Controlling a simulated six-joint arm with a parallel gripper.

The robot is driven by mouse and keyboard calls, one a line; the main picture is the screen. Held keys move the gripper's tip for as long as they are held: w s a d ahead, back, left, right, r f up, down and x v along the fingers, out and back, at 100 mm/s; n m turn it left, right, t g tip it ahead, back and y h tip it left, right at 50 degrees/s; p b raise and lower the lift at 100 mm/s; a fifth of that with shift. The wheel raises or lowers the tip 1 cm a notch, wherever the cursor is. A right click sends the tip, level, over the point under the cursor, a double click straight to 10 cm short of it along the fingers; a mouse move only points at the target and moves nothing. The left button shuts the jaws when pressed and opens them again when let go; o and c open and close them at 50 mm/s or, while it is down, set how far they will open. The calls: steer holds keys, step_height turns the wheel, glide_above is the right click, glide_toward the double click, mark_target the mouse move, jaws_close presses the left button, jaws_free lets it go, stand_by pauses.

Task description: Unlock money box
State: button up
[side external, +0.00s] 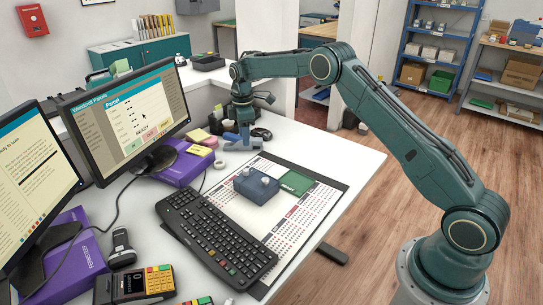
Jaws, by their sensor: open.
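A small blue-grey box (255,190), which looks like the money box, sits on the printed desk mat (318,205). Two light knob-like parts show on its top; whether one is a lock or key is too small to tell. My gripper (243,142) points down behind the box, near the far end of the mat. It is open, and no held object shows. The gripper and box are apart in the picture.
A black keyboard (215,237) lies left of the box, and a green pad (298,183) lies right of it. Monitors (125,115), purple boxes (183,165) and a card terminal (145,284) crowd the left. Bare white counter (345,157) shows at the right edge.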

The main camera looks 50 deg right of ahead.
mark_target(246, 170)
steer(key=shift+f, duration=0.1)
steer(key=f, duration=1.3)
steer(key=shift+w+d+f, duration=0.15)
steer(key=shift+w+f, duration=0.1)
steer(key=shift+f, duration=0.05)
jaws_close()
